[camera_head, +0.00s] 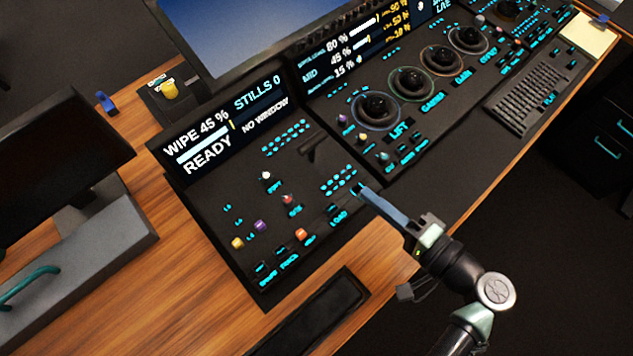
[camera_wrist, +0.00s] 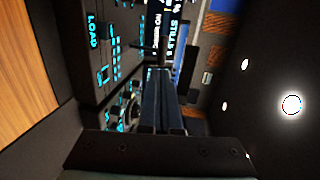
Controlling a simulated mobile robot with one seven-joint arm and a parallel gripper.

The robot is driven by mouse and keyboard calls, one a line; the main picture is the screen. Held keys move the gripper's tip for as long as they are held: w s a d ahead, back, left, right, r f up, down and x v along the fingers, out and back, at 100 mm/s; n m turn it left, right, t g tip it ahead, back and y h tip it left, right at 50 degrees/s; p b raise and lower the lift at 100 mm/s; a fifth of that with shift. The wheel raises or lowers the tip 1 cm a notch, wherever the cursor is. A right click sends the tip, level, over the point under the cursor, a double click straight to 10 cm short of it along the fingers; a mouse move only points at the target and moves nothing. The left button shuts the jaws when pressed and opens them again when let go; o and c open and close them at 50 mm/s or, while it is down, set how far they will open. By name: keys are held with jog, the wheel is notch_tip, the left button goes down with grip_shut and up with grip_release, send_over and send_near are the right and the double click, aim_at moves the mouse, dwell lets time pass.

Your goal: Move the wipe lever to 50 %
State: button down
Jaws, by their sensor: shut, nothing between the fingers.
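The wipe lever (camera_head: 313,148) is a dark T-shaped handle on the left console panel in the head view. In the wrist view a dark handle, apparently the lever (camera_wrist: 162,48), stands out from the panel beyond the fingertips. The panel's display (camera_head: 210,130) reads "WIPE 45 %", "READY", "STILLS 0" and "NO WINDOW". My gripper (camera_head: 358,190) is shut and empty, with its blue-grey fingers pointing toward the panel, below and right of the lever and apart from it. Its fingers also show in the wrist view (camera_wrist: 161,85).
Lit cyan buttons and small coloured knobs (camera_head: 288,199) cover the panel near the lever. Trackballs (camera_head: 376,106) and a keyboard (camera_head: 526,94) lie to the right. A large monitor (camera_head: 255,30) stands behind. A dark pad (camera_head: 318,315) lies at the front edge.

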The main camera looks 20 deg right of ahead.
jog(key=p, duration=0.2)
send_near(315, 145)
jog(key=shift+m+t, duration=0.3)
jog(key=x, duration=0.7)
jog(key=shift+s+f, duration=0.1)
jog(key=shift+f, duration=0.25)
jog(key=shift+w+a+r, duration=0.15)
jog(key=shift+w+a, duration=0.05)
jog(key=shift+w, duration=0.4)
